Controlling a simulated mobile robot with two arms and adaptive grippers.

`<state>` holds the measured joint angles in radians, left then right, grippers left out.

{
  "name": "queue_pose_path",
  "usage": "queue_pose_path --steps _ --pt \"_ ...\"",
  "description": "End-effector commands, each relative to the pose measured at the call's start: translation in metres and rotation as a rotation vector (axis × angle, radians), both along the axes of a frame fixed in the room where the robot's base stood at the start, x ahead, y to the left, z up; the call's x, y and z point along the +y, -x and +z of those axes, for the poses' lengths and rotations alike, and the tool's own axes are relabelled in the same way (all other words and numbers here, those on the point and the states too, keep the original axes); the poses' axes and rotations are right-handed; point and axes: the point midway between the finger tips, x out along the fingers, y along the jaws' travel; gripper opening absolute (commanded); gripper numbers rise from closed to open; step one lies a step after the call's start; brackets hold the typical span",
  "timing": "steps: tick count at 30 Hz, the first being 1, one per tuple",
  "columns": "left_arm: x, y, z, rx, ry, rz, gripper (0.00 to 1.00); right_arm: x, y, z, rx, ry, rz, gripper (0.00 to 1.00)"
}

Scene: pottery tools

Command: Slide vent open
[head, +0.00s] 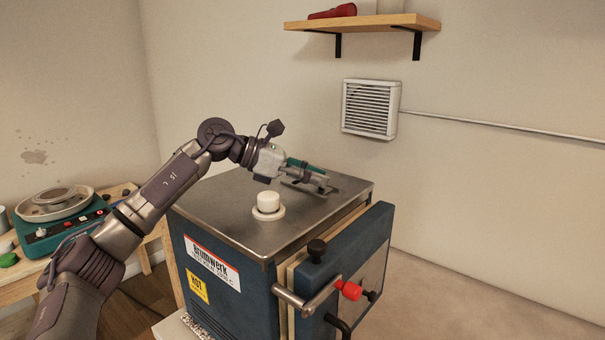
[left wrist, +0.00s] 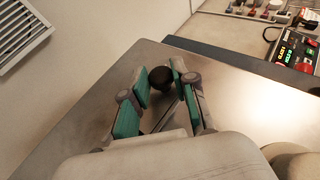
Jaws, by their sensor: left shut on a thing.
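The kiln (head: 240,225) is a dark blue box with a bare metal top. A flat metal vent slide (head: 328,190) lies on the far part of that top, partly hidden by my left gripper (head: 312,175). In the left wrist view, the teal-padded fingers of my left gripper (left wrist: 160,74) are shut on the round black knob (left wrist: 160,80) of the vent slide. The fingers sit on both sides of the knob, low over the metal top. How far the vent is open cannot be told. My right gripper is not in view.
A white plug (head: 267,202) stands on the kiln top. A louvred wall vent (head: 370,108) and a wooden shelf (head: 362,22) are on the wall behind. A wooden table (head: 115,200) with a green pottery wheel (head: 58,222) stands left. Most of the kiln top is clear.

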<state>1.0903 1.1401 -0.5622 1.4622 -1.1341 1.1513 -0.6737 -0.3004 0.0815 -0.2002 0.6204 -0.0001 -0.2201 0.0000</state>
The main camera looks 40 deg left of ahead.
Motion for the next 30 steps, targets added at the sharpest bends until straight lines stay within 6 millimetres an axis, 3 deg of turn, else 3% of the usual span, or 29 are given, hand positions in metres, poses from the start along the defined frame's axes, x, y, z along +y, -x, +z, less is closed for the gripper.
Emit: queue_pose_path --steps 3,11,12,15,25,30 --pt "-0.012 0.002 0.0 -0.003 0.002 -0.003 0.0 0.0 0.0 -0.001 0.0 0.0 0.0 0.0" --pt "-0.014 0.002 0.001 -0.002 0.004 -0.005 0.0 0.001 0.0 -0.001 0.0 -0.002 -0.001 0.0" --pt "-0.014 0.002 0.001 -0.002 0.004 -0.005 0.32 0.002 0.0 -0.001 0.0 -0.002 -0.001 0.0" --pt "-0.013 0.002 0.001 -0.002 0.004 -0.005 0.49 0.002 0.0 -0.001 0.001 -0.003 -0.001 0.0" --pt "-0.011 0.002 0.001 -0.001 0.002 -0.002 0.5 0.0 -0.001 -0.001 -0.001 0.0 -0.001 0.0" --pt "0.003 0.013 0.008 -0.001 0.001 0.001 0.5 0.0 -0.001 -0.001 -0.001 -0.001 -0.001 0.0"
